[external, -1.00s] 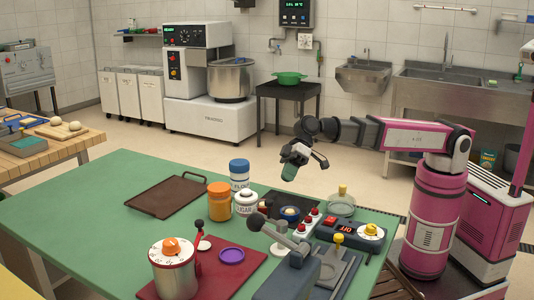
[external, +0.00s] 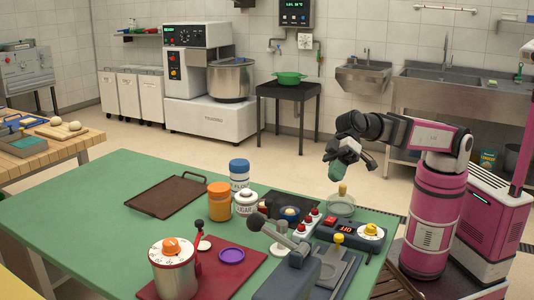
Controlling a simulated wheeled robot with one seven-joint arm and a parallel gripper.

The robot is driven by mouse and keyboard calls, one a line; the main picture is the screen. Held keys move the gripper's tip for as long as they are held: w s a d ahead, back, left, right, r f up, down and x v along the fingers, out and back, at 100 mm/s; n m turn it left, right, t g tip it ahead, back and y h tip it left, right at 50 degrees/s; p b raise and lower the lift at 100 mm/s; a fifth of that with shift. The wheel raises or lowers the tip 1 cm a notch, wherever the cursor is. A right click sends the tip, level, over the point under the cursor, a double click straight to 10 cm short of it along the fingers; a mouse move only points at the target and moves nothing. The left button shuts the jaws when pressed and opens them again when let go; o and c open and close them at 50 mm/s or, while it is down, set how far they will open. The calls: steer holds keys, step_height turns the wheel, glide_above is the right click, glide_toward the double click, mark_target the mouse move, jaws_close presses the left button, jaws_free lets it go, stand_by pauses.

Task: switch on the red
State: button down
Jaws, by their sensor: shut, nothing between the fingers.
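Several red push buttons (external: 309,222) stand in a row on a small pale panel at the right part of the green table. To the right is a dark blue control box (external: 326,233) with a lit red display (external: 346,228) and a yellow knob (external: 371,231) on a white dial. My gripper (external: 350,165) is shut and empty, in the air above the table's far right part, apart from everything. The display's text is too small to read surely.
A grey lever device (external: 290,262) stands at the front, left of the control box. A metal pot with an orange knob (external: 175,268), an orange jar (external: 219,201) and white jars stand further left. The table's left half is mostly clear, with a brown tray (external: 170,195).

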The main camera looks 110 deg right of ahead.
mark_target(329, 220)
steer(key=shift+w+a+f, duration=0.35)
steer(key=shift+f, duration=1.05)
steer(key=shift+w+a+f, duration=0.4)
steer(key=shift+f, duration=0.95)
steer(key=shift+w+a+f, duration=0.35)
steer(key=shift+f, duration=1.05)
steer(key=shift+f, duration=0.1)
steer(key=shift+w+a+f, duration=0.1)
steer(key=shift+f, duration=0.2)
steer(key=shift+w+a+f, duration=0.1)
steer(key=shift+f, duration=0.2)
steer(key=shift+r, duration=0.1)
steer(key=shift+s+d+r, duration=0.2)
steer(key=shift+r, duration=0.45)
steer(key=shift+s+d+r, duration=0.2)
steer(key=shift+r, duration=0.55)
steer(key=shift+s+d+r, duration=0.25)
steer(key=shift+r, duration=0.55)
steer(key=shift+s+d+r, duration=0.2)
steer(key=shift+r, duration=0.55)
